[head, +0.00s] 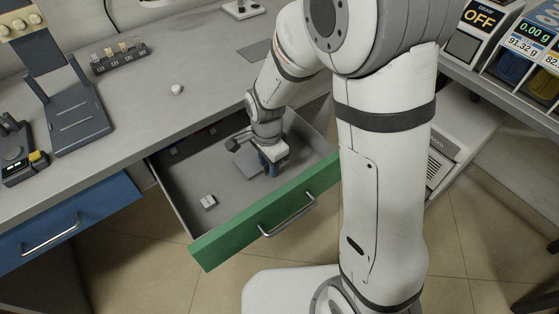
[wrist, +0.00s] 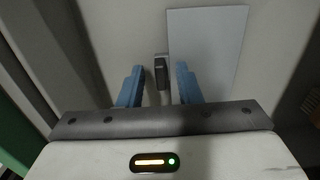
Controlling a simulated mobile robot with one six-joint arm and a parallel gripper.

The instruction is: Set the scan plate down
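The scan plate, a flat pale grey rectangle, lies in the open green-fronted drawer (head: 222,252); in the head view part of the plate (head: 247,162) shows left of my gripper (head: 270,165). In the wrist view the plate (wrist: 210,45) is beyond and right of the fingers. A small dark block (wrist: 161,73) sits at its left edge, between the fingertips. My gripper (wrist: 160,78) points down into the drawer with its two blue fingers apart. Gaps show on both sides of the block. I cannot tell whether the plate rests fully on the drawer floor.
A small white box (head: 208,202) lies in the drawer's front left. On the bench are a dark stand (head: 78,117), a sample rack (head: 119,56), a white lump (head: 177,89) and a flat grey pad (head: 257,50). A closed blue drawer (head: 70,225) is at left.

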